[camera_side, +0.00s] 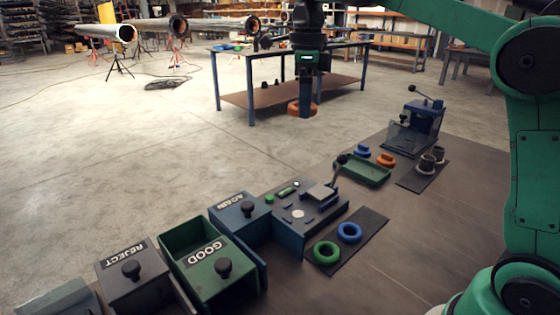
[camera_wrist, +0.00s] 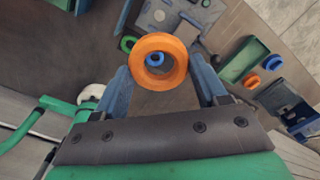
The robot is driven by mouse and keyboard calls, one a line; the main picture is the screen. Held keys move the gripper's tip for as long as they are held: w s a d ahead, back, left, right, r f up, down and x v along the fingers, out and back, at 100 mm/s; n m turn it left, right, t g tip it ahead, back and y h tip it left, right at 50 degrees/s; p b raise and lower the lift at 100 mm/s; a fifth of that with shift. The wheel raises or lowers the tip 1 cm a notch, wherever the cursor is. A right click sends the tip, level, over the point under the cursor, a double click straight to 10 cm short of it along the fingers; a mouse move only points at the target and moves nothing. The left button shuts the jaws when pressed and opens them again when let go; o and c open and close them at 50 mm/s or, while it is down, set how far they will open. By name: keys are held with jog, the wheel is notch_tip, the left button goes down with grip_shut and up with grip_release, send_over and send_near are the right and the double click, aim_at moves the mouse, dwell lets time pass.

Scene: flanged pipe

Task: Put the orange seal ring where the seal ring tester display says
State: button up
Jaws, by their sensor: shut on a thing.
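My gripper (camera_side: 306,100) is shut on the orange seal ring (camera_side: 294,108) and holds it in the air above the far part of the bench. In the wrist view the orange ring (camera_wrist: 158,82) sits between my two fingers (camera_wrist: 160,65). The blue-grey seal ring tester (camera_side: 310,212) stands on the bench below, with a small display (camera_side: 288,189) showing some green; its text is too small to read. In the side view, the GOOD box (camera_side: 185,237) is green and stands open at the back. The REJECT box (camera_side: 133,280) and the AGAIN box (camera_side: 240,217) look covered.
A green ring (camera_side: 326,253) and a blue ring (camera_side: 349,232) lie on a dark mat beside the tester. A green tray (camera_side: 362,173), another blue ring (camera_side: 362,150), another orange ring (camera_side: 386,160), grey flanged parts (camera_side: 427,163) and a blue lever device (camera_side: 424,118) stand farther right.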

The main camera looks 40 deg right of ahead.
jog(key=shift+a, duration=0.1)
jog(key=w+a+f+n, duration=0.2)
jog(key=a+f, duration=0.5)
jog(key=a, duration=0.4)
jog(key=w+a+f+n, duration=0.3)
jog(key=a+f, duration=0.3)
jog(key=a, duration=0.4)
jog(key=shift+w+a+f+n, duration=0.3)
jog(key=shift+a+f+n, duration=0.1)
jog(key=shift+n, duration=0.1)
jog(key=shift+f, duration=2)
jog(key=shift+f, duration=1.7)
